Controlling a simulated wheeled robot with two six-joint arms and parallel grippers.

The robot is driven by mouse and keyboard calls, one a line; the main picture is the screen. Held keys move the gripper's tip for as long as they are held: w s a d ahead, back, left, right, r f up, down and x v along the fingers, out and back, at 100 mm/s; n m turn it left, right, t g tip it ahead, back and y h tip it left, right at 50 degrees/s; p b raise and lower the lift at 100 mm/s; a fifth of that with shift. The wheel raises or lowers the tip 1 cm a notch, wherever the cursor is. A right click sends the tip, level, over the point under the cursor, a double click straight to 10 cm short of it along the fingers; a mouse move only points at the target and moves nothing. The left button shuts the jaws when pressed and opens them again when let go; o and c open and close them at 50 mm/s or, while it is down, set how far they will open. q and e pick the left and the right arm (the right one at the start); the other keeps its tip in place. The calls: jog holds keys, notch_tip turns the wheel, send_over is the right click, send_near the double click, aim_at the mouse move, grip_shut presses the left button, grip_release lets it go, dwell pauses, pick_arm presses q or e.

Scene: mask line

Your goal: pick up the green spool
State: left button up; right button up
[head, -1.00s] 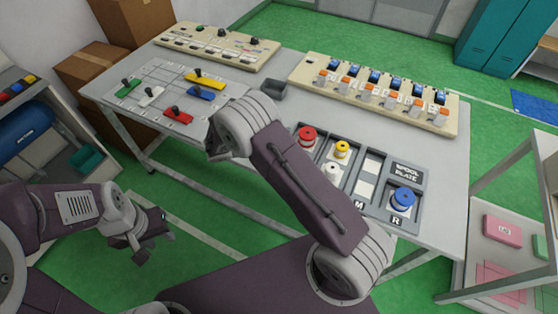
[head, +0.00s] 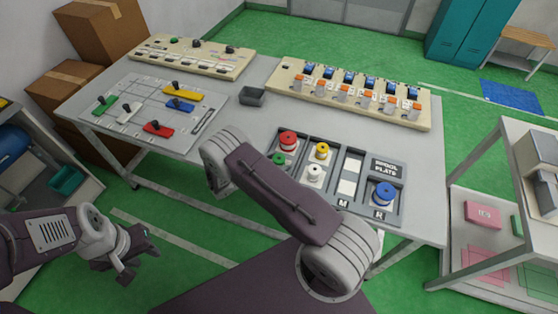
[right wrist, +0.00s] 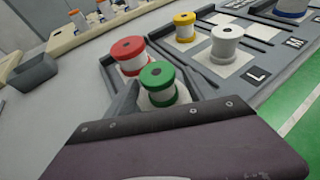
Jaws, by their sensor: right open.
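The green spool (head: 279,159) stands upright in the spool plate (head: 395,212), just in front of the red spool (head: 288,140); my right arm partly covers it in the head view. In the right wrist view the green spool (right wrist: 157,84) is near the centre, white thread between green flanges. My right gripper (right wrist: 160,118) is open just before it; its dark housing fills the bottom of that view and its fingers are hard to make out. The head view hides this gripper behind the arm. My left gripper (head: 137,258) is open and empty, low at the left, away from the table.
A yellow spool (head: 322,151), a white spool (head: 314,174) and a blue spool (head: 383,193) stand in the same plate. A small grey bin (head: 252,97), a long switch rack (head: 345,95) and a board with coloured handles (head: 150,107) share the table.

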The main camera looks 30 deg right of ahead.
jog(key=shift+w+d+f, duration=0.1)
jog(key=shift+d+f, duration=0.15)
jog(key=shift+d, duration=0.25)
grip_shut()
jog(key=shift+r, duration=0.1)
